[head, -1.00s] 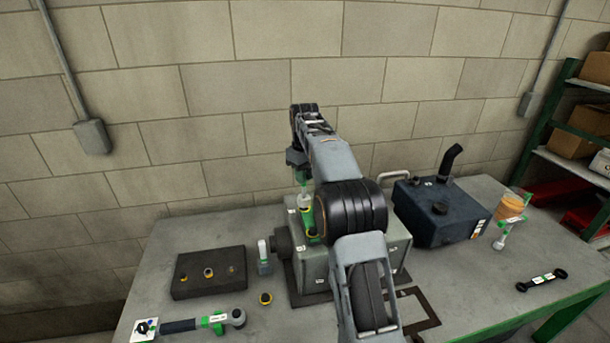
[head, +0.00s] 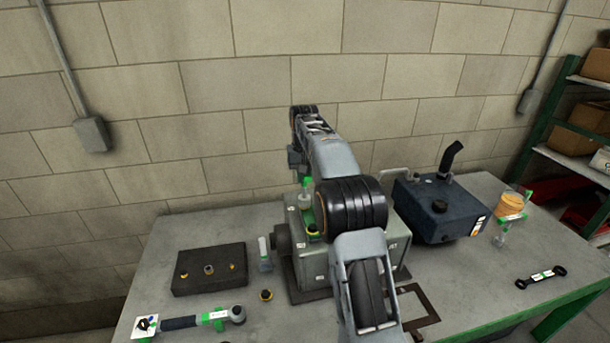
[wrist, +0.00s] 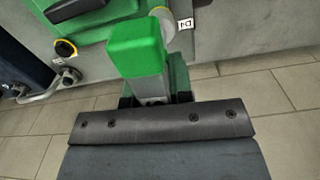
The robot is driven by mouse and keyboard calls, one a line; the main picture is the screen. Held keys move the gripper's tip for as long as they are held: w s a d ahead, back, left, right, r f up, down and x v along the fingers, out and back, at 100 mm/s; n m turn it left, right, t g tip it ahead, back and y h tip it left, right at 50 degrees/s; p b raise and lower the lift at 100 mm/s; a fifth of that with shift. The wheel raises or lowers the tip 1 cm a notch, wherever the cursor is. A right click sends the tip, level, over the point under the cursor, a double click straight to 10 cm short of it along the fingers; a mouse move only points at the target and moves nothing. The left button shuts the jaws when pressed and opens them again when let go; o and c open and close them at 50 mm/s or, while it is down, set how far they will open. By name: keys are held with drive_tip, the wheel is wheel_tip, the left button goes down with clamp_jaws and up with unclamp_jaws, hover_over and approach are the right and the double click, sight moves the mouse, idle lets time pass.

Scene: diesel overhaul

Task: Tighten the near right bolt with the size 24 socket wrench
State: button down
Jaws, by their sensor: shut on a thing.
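The grey-green engine block (head: 312,264) stands mid-table, with my arm across its right half. My gripper (wrist: 155,92) is seen from its wrist, closed on a green-gripped tool (wrist: 138,50) that I take for the socket wrench; its size mark cannot be read. In the head view the tool's green top and pale shaft (head: 305,196) stand roughly upright over the block's green top. Whether its lower end touches a bolt cannot be told. A yellow-ringed bolt (head: 313,231) shows on the near left of the block, and a yellow-ringed bolt (wrist: 66,49) shows in the wrist view. The near right bolt is hidden behind my arm.
A black tray (head: 208,284) with yellow-ringed parts and a torque wrench (head: 190,322) lie left. A small pale tool (head: 264,255) stands beside the block. A dark tank (head: 440,212), an orange jar (head: 512,205) and a spanner (head: 541,278) are right.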

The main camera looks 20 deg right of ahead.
drive_tip(key=m, duration=0.6)
drive_tip(key=shift+m, duration=0.4)
drive_tip(key=m, duration=0.6)
drive_tip(key=shift+m, duration=0.3)
drive_tip(key=m, duration=0.6)
drive_tip(key=shift+w+m, duration=0.1)
drive_tip(key=shift+m, duration=0.3)
drive_tip(key=m, duration=0.6)
drive_tip(key=shift+f, duration=0.1)
